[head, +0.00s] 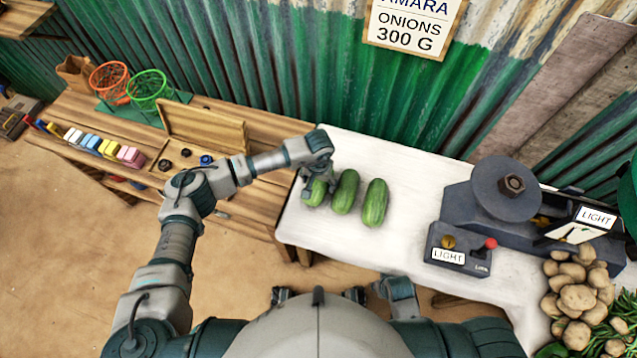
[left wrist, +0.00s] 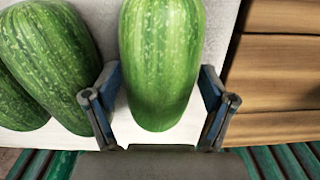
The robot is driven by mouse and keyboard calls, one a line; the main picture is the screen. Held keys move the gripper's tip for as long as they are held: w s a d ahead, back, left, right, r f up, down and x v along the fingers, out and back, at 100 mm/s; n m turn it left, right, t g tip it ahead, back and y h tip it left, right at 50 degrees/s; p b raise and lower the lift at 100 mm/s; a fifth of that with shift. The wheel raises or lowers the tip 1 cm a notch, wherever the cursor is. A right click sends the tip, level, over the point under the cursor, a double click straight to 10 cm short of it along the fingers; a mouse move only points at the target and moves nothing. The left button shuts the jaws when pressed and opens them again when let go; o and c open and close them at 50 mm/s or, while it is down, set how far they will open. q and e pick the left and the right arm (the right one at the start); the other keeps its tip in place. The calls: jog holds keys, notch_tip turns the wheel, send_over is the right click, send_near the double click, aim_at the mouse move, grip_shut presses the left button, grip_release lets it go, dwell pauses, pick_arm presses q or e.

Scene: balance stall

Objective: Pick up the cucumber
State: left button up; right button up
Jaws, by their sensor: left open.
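Three green cucumbers lie side by side on the white tabletop in the head view: a left one (head: 316,193), a middle one (head: 345,191) and a right one (head: 375,203). My left gripper (head: 314,186) is over the left cucumber and partly hides its far end. In the left wrist view the open fingers of my left gripper (left wrist: 158,112) stand on either side of one end of that cucumber (left wrist: 160,60), with a gap on both sides. The two other cucumbers show at the left there. My right gripper cannot be made out.
On the white table (head: 420,200), a dark scale (head: 500,200) and a control box (head: 458,250) stand to the right, with potatoes (head: 577,297) beyond. A wooden bench (head: 250,215) with a lidded box and coloured blocks is at the left. A corrugated wall (head: 300,80) closes the back.

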pick_arm(q)
jog(key=shift+r, duration=0.1)
jog(key=c, duration=1.2)
jog(key=shift+o, duration=0.2)
